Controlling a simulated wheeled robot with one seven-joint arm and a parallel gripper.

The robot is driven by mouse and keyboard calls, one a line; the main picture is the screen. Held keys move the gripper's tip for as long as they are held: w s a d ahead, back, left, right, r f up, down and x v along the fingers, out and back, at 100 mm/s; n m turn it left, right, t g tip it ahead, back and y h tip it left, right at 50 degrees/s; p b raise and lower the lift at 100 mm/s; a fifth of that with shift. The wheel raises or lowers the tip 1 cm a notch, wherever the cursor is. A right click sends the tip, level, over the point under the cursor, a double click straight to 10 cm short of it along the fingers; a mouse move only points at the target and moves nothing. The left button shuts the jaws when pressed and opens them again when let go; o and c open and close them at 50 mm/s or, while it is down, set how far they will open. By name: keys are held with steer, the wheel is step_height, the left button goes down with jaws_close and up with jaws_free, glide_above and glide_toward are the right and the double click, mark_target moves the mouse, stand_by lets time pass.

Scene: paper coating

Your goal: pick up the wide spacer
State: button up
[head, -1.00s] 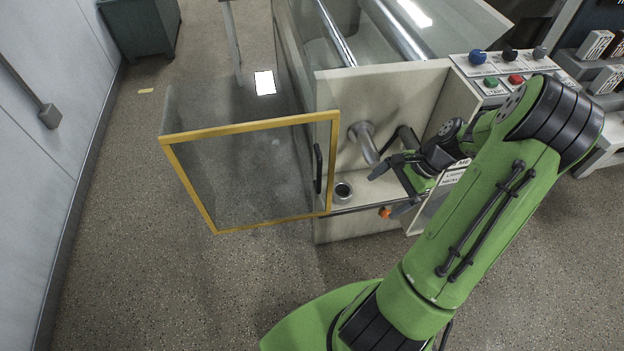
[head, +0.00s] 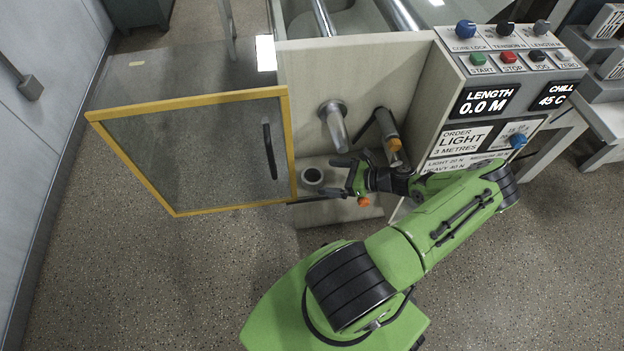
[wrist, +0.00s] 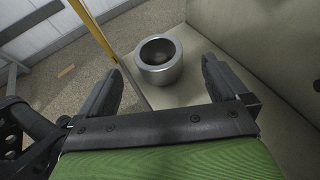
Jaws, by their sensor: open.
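The wide spacer looks to be the short metal ring (head: 312,176) standing upright on the pale ledge of the machine, beside the open door. In the wrist view the ring (wrist: 160,58) is silver with a dark hollow, ahead of my fingers and roughly between their lines. My gripper (head: 318,180) is open, with its fingers spread to either side in the wrist view (wrist: 160,85). Nothing is between the fingers, and the ring appears clear of them. In the head view the fingers reach left toward the ring.
The yellow-framed glass door (head: 190,98) stands open left of the ledge, with a dark handle (head: 269,150). A metal shaft (head: 335,125) sticks out above the ledge. A black lever (head: 388,130) is to its right. The control panel (head: 500,100) stands at right. The floor in front is clear.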

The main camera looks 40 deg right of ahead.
mark_target(305, 176)
steer(key=b+x, duration=0.2)
steer(key=x, duration=0.4)
steer(key=shift+w+a+f, duration=0.25)
steer(key=shift+r, duration=0.1)
steer(key=c, duration=1.1)
